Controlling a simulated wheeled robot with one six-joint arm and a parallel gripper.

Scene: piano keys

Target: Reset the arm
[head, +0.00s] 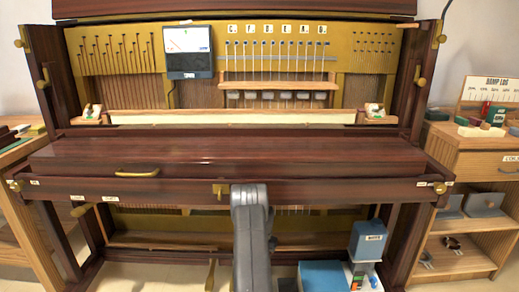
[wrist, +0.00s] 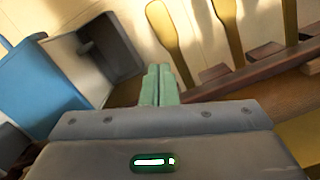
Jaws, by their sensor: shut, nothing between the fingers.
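My gripper (wrist: 157,72) shows in the wrist view with its two pale green fingers together and nothing between them. Its grey body fills the bottom of that view. In the head view my grey arm (head: 251,235) rises in front of the upright piano at the middle; my gripper is hidden there. In the wrist view brass pedals (wrist: 176,42) lie beyond the fingertips. The fingers appear apart from them.
The piano's closed dark lid (head: 230,155) spans the middle. A blue box (head: 323,276) and a small blue-topped device (head: 367,242) stand at lower right. Wooden shelves (head: 460,150) flank the right side. In the wrist view a grey open bin (wrist: 105,48) is close on the left.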

